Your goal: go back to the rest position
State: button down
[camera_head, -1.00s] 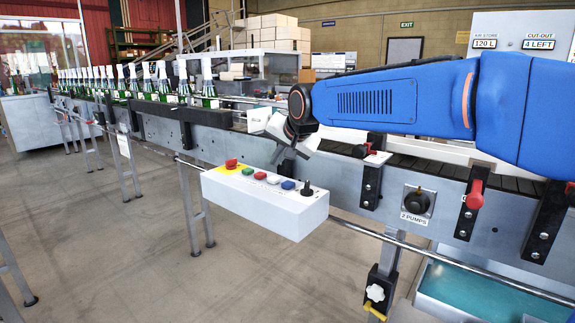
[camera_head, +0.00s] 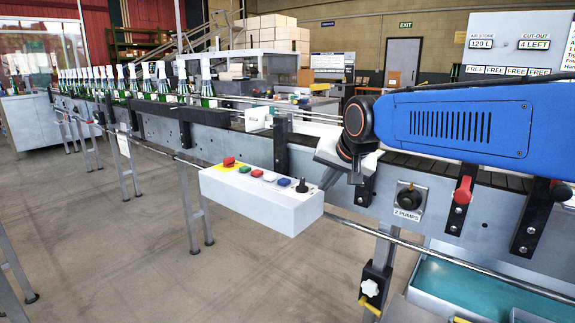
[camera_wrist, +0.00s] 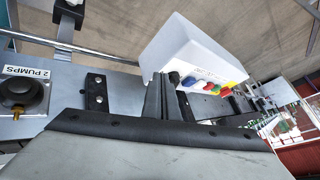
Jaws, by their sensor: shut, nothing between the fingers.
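My gripper (camera_head: 355,172) hangs at the end of my blue arm, in front of the conveyor, just right of the white control box (camera_head: 262,205). In the wrist view my gripper (camera_wrist: 163,98) shows its two dark fingers together with nothing between them. The control box (camera_wrist: 195,50) with its coloured buttons lies beyond the fingertips there. I see no contact between the fingers and the box.
Green bottles with pale foil tops (camera_head: 162,85) line the conveyor on the left. A black knob labelled 2 PUMPS (camera_head: 409,199) and a red-handled clamp (camera_head: 463,190) sit on the conveyor's side. A metal rail (camera_head: 440,256) runs below. The floor at left is mostly free.

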jog(key=s+d+f+g+h, duration=0.1)
jog(key=s+d+f, duration=0.5)
jog(key=s, duration=0.4)
jog(key=s+d+f+n+g+h, duration=0.1)
jog(key=s+d+f, duration=0.5)
jog(key=s, duration=0.4)
jog(key=s+d+f+n, duration=0.1)
jog(key=s+d+f, duration=0.5)
jog(key=s, duration=0.3)
jog(key=shift+s+d+g+h, duration=0.4)
jog(key=shift+d, duration=0.15)
